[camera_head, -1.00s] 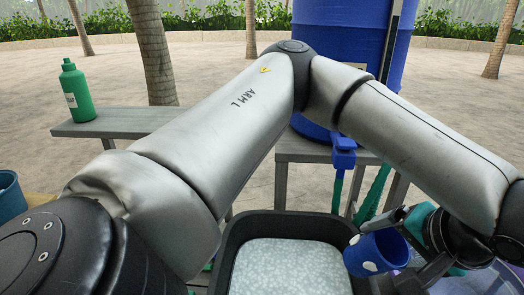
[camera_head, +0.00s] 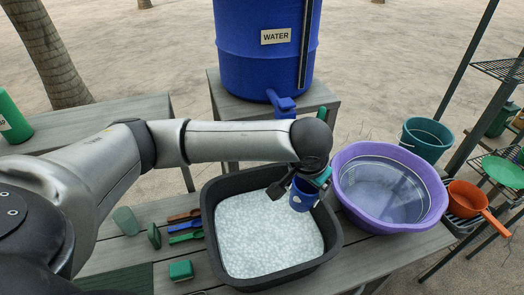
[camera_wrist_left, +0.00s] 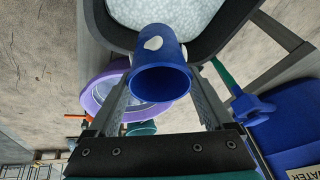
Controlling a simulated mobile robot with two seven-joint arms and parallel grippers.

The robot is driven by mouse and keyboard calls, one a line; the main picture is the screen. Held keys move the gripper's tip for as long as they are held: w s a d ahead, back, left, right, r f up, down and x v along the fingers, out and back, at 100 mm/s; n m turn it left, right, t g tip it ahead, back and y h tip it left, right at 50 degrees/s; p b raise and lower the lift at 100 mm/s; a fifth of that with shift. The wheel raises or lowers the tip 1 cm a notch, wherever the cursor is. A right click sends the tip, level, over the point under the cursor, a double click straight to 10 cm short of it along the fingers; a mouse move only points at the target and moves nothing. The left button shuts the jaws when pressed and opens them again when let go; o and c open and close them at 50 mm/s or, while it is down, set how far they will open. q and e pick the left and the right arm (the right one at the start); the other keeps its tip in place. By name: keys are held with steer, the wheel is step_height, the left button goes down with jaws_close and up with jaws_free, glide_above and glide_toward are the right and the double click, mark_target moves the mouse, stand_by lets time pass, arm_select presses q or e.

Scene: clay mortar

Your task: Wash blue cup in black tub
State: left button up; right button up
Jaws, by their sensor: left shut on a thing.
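The blue cup (camera_head: 302,197) with white spots is held at the back right inside edge of the black tub (camera_head: 335,232) in the head view. My left gripper (camera_head: 301,184) is shut on it, with the wrist above the cup. In the left wrist view the cup (camera_wrist_left: 160,75) sits between the two fingers of the gripper (camera_wrist_left: 160,98), its open mouth toward the camera. The tub holds white, foam-like contents (camera_head: 262,235). I cannot tell whether the cup touches them. My right gripper is not in view.
A purple basin (camera_head: 430,205) of water stands right of the tub. Several brushes (camera_head: 185,226) and a green sponge (camera_head: 181,270) lie left. A blue water barrel (camera_head: 262,65) with a tap stands behind. A teal bucket (camera_head: 427,138) and shelf are at right.

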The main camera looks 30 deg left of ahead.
arm_select(q)
steer(key=a+f+h+p, duration=0.1)
steer(key=a+p, duration=0.3)
steer(key=a, duration=0.8)
steer(key=shift+w+a+h, duration=0.2)
steer(key=shift+a+h, duration=0.05)
steer(key=shift+h, duration=0.15)
